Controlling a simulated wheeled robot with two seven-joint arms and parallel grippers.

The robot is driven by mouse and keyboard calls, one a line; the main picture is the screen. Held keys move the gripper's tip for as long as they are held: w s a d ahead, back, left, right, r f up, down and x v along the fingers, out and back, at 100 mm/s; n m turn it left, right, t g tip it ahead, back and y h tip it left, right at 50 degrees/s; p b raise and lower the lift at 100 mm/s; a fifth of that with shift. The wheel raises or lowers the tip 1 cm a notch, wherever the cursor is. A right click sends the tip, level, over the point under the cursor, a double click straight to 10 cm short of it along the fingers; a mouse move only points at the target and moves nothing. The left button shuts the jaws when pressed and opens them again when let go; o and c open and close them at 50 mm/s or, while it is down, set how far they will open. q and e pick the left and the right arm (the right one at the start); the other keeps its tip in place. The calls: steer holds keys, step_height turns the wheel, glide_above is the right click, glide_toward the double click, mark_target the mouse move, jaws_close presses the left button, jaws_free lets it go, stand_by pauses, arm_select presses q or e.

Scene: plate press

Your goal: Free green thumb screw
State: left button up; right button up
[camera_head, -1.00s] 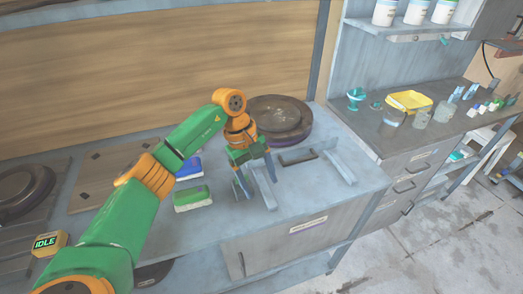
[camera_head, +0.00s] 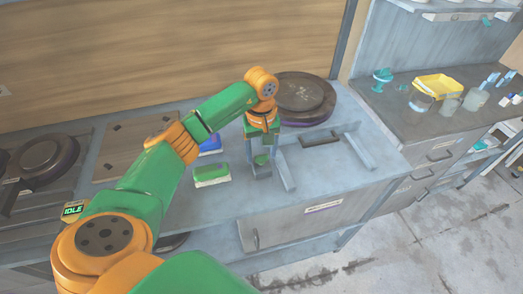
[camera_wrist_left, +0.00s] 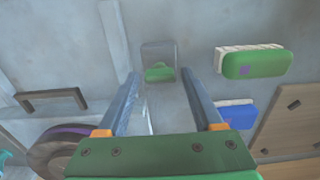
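The green thumb screw (camera_head: 261,160) shows as a small green knob low in front of a grey block, just below my left gripper in the head view. In the left wrist view the green thumb screw (camera_wrist_left: 159,74) lies ahead, between the fingertips in the picture, against a grey plate (camera_wrist_left: 158,50). My left gripper (camera_head: 262,166) points down at the bench; its two fingers (camera_wrist_left: 159,76) are spread, with no contact on the screw visible. The exact gap in depth cannot be told. My right gripper is not in view.
A green-and-white block (camera_head: 212,176) and a blue block (camera_head: 210,145) lie left of the gripper. A slanted grey rail (camera_head: 285,172), a dark handle (camera_head: 320,138) and a round dark plate (camera_head: 303,95) are to the right. An IDLE display (camera_head: 74,210) is at left.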

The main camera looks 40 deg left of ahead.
arm_select(q)
jaws_close()
